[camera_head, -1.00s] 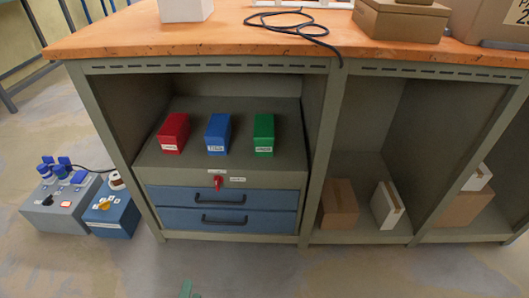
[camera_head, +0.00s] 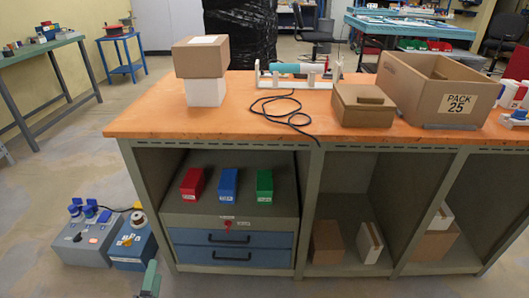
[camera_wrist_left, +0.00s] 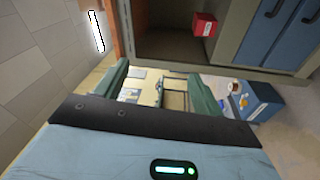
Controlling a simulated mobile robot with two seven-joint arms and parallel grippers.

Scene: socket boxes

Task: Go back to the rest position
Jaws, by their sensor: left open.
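My left gripper (camera_head: 150,279) shows at the bottom left of the head view, low in front of the bench and right of the blue floor box. In the left wrist view its green fingers (camera_wrist_left: 160,85) stand apart with nothing between them. My right gripper is in no view. A red box (camera_head: 192,184), a blue box (camera_head: 228,185) and a green box (camera_head: 264,186) stand in a row on top of the drawer unit, inside the bench's left bay. The red box (camera_wrist_left: 204,25) also shows in the left wrist view, apart from the fingers.
The bench has an orange top (camera_head: 190,121) with cartons, a black cable (camera_head: 287,110) and an open PACK 25 carton (camera_head: 408,91). A grey control box (camera_head: 84,241) and a blue box (camera_head: 133,246) stand on the floor at left. Small cartons lie in the right bays.

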